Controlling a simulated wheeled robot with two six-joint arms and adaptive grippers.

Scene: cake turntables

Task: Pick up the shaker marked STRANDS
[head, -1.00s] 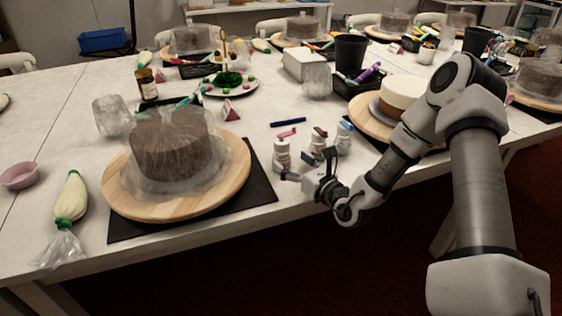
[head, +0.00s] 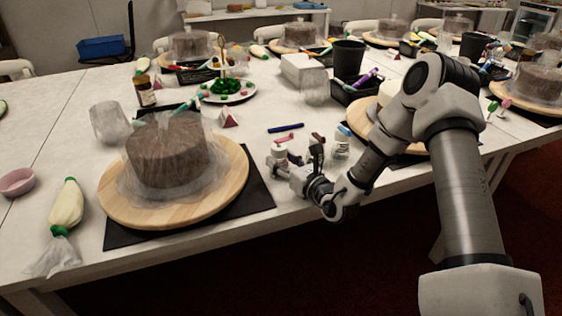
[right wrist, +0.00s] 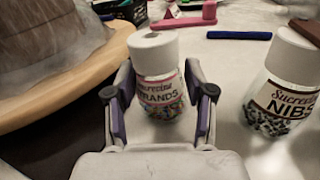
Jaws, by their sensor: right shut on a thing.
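The shaker marked STRANDS (right wrist: 160,85) has a white cap and colourful contents, and part of its label reads "RANDS" in the right wrist view. It stands upright between the fingers of my right gripper (right wrist: 159,105), which is shut on it. In the head view my right gripper (head: 283,172) is low at the front of the shaker row, and the shaker (head: 279,151) is partly hidden by it. My left gripper is not in view.
A shaker marked NIBS (right wrist: 280,95) stands close on the right. A third shaker (head: 341,143) is farther right. A wooden turntable (head: 235,190) with a wrapped cake is on the left. A blue pen (head: 286,128) and a pink item (head: 284,138) lie behind.

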